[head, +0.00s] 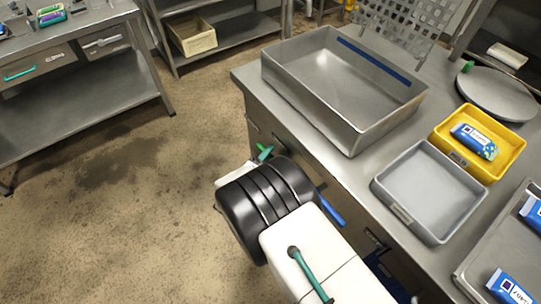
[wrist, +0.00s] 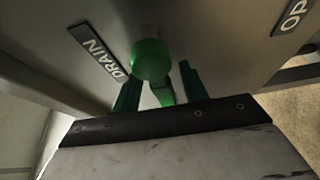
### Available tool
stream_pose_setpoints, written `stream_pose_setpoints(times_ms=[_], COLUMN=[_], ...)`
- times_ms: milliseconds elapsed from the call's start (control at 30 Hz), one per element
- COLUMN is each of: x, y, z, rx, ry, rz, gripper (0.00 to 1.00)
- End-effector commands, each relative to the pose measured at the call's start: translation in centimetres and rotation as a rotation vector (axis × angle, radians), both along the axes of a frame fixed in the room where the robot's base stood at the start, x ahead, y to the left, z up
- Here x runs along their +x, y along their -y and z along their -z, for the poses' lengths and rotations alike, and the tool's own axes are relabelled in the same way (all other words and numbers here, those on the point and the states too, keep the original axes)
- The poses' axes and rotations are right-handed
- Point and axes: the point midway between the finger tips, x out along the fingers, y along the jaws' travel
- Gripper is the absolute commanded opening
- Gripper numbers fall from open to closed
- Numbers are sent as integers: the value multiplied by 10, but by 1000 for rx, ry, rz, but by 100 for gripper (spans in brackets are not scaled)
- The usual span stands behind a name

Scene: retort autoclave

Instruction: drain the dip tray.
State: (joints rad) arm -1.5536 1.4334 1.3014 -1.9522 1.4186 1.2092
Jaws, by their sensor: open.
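A deep metal tray (head: 310,97), apparently the dip tray, sits on the steel counter with a blue stripe along its inner far wall. In the wrist view a green drain handle with a round knob (wrist: 150,60) stands out from the metal front beside a "DRAIN" label (wrist: 97,50). My gripper (wrist: 158,82) is open, with one teal finger on each side of the green handle. I cannot tell whether either finger touches it. In the head view my arm reaches down to the counter's front, and the gripper (head: 264,154) is mostly hidden behind my wrist.
A grey tray (head: 436,190) and a yellow tray (head: 448,139) with a blue packet (head: 474,140) stand on the counter at right. A metal tray (head: 470,270) with blue packets lies nearer. A second bench (head: 75,92) stands at left; the floor between is clear.

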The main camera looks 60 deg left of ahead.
Motion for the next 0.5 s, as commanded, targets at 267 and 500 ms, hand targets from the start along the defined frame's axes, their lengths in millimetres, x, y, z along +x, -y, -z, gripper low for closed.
stream_pose_setpoints(times_ms=[267, 500], x=[-43, -65], y=[16, 28], z=[0, 0], rx=[0, 1], ry=[0, 0], rz=[-3, 2], gripper=[44, 44])
